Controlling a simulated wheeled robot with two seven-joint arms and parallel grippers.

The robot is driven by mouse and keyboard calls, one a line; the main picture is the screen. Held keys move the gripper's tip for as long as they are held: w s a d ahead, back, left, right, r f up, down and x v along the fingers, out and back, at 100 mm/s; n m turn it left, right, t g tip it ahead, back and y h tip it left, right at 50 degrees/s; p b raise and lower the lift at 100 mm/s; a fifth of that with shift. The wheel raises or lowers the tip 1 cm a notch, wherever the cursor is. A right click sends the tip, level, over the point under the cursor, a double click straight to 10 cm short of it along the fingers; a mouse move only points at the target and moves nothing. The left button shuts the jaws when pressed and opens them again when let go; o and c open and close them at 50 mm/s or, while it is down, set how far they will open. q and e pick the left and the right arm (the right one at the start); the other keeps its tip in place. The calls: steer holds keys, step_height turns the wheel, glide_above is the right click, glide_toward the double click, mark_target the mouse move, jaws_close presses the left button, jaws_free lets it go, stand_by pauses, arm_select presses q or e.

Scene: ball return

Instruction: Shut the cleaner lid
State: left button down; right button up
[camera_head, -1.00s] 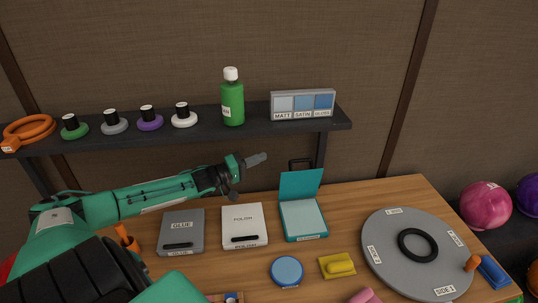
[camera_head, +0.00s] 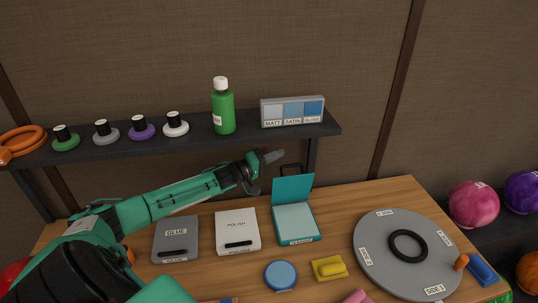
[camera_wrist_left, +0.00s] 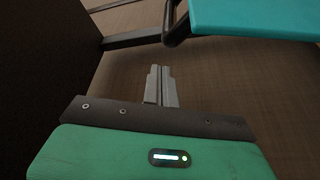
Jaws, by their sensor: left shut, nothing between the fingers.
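The cleaner box (camera_head: 297,223) is a shallow teal tray with a pale inner face on the table. Its teal lid (camera_head: 292,189) stands raised, hinged at the back edge. The lid also shows in the left wrist view (camera_wrist_left: 255,17) at the upper right. My left gripper (camera_head: 280,155) is shut and empty, in the air above and slightly left of the raised lid, pointing right. In the left wrist view its fingers (camera_wrist_left: 161,85) are together, with the lid ahead and to the right. My right gripper is not in view.
The glue box (camera_head: 176,232) and polish box (camera_head: 237,228) lie shut to the left. A blue disc (camera_head: 281,275), yellow block (camera_head: 329,265) and grey turntable (camera_head: 385,262) are nearby. A shelf (camera_head: 200,141) with a green bottle (camera_head: 223,108) runs behind my arm.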

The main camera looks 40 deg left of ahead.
arm_select(q)
steer(key=shift+s+d+f+p, duration=0.3)
steer(key=shift+s+d, duration=0.25)
steer(key=shift+d, duration=0.05)
steer(key=shift+s+d+f+p, duration=0.25)
steer(key=shift+s+d+f, duration=0.05)
steer(key=shift+s+d, duration=0.25)
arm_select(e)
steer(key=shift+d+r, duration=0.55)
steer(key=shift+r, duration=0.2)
arm_select(q)
steer(key=s+d+f+m+h+b, duration=0.2)
steer(key=s+d+f+m+h, duration=0.1)
steer(key=s+d+m, duration=0.4)
steer(key=shift+s+d+f+m+h, duration=0.2)
steer(key=shift+s+d+m+h, duration=0.15)
steer(key=shift+d+m, duration=0.85)
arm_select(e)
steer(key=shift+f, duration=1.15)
arm_select(q)
steer(key=shift+w+a, duration=0.1)
steer(key=shift+a, duration=0.15)
